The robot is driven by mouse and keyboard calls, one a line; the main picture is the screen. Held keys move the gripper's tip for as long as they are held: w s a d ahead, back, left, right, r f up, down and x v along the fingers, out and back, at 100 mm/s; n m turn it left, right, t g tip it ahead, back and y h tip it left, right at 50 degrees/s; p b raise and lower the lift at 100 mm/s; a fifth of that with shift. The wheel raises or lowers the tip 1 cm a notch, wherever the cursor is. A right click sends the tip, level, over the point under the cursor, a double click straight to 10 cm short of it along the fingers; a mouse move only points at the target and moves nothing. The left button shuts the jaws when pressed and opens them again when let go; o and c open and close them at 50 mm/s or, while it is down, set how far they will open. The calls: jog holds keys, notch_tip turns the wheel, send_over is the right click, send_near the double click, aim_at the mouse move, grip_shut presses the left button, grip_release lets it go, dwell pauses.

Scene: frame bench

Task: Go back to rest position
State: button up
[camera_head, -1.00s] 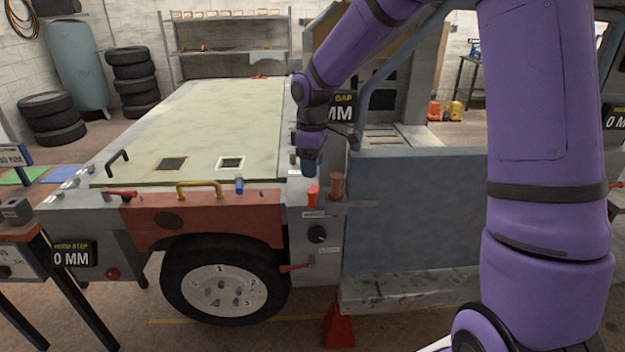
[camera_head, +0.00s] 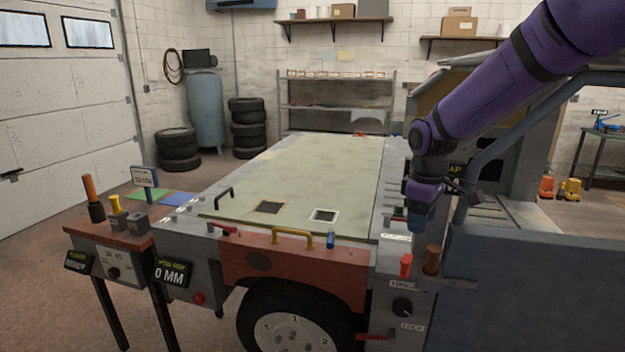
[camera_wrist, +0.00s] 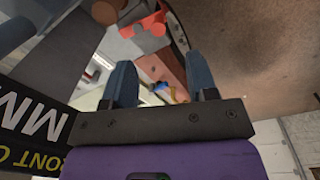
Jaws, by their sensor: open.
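My gripper (camera_head: 421,218) points down over the right side of the vehicle-shaped bench, a little above and behind a red peg (camera_head: 405,265) and a brown peg (camera_head: 432,259). It looks apart from both. In the wrist view its two blue-grey fingers (camera_wrist: 161,82) stand apart with nothing held between them. My purple arm reaches in from the upper right. The bench has a pale green top panel (camera_head: 305,180) lying flat.
A blue-grey door panel (camera_head: 545,285) stands right of my gripper. A side table (camera_head: 135,235) with knobs and a 0 MM display (camera_head: 172,273) stands left. Stacked tires (camera_head: 248,125) and a tank (camera_head: 206,110) are behind. The floor at left is open.

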jog(key=s+d+r+m+t, duration=0.25)
jog(key=s+r+m, duration=0.25)
jog(key=s+r, duration=0.8)
jog(key=s+d+m+t, duration=0.1)
jog(key=s+m, duration=0.3)
jog(key=s, duration=1.1)
jog(key=shift+s+d+f+m+t, duration=0.3)
jog(key=shift+s+d+f+t, duration=0.1)
jog(key=shift+t, duration=0.35)
jog(key=shift+w+a, duration=0.1)
